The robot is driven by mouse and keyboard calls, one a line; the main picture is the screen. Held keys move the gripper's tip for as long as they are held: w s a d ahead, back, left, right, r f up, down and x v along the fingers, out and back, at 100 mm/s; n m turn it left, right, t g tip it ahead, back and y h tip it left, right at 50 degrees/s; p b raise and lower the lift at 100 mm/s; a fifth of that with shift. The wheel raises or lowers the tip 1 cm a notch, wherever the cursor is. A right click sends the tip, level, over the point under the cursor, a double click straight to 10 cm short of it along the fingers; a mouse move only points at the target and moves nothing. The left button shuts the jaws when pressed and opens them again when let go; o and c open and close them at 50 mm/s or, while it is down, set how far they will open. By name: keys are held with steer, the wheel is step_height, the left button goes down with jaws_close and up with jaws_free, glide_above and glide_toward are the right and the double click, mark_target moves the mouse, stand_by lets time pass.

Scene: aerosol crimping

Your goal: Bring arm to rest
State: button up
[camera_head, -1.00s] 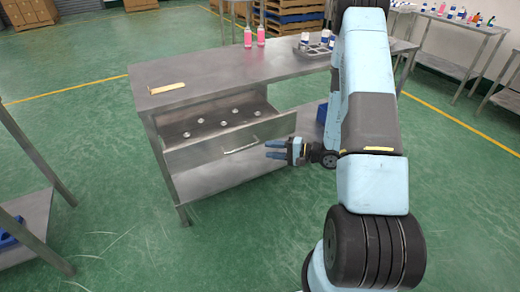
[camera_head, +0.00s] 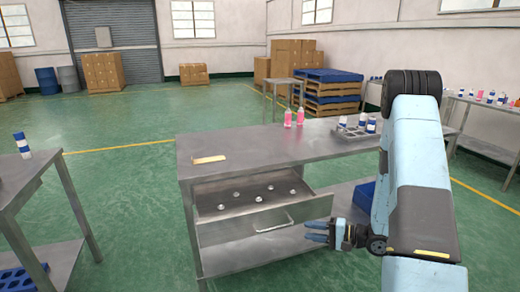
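My arm (camera_head: 412,165) reaches down the right side of the view, in front of the steel workbench (camera_head: 275,147). My gripper (camera_head: 314,231) is low at the front of the bench, fingers pointing left. Its two blue fingers look spread apart with nothing between them. It is just right of the open drawer's front (camera_head: 240,229) and its handle (camera_head: 276,226), apart from them as far as I can tell. Several small silver pieces (camera_head: 236,194) lie in the drawer.
A blue crate (camera_head: 364,196) is on the lower shelf. A side table (camera_head: 20,182) stands left. The green floor between is free.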

steer(key=s+a+r+n+g+h, duration=0.1)
steer(key=s+a+r+n+g, duration=0.1)
steer(key=s+r+g, duration=0.3)
steer(key=s+a+r+n+g+h, duration=0.1)
steer(key=s+a+r+n+h, duration=0.1)
steer(key=r, duration=0.5)
steer(key=s+a+r+n+g+h, duration=0.1)
steer(key=s+a+r+n+g, duration=0.1)
steer(key=s+r, duration=0.35)
steer(key=s+d+r+t+h, duration=0.3)
steer(key=s+d+r+h, duration=0.1)
steer(key=r, duration=0.4)
steer(key=s+d+r+t+h, duration=0.3)
steer(key=s+r+h, duration=0.3)
steer(key=r, duration=0.3)
steer(key=shift+s+d+r+n+t+h, duration=0.3)
steer(key=shift+s+d+n+t, duration=0.1)
steer(key=shift+s, duration=0.15)
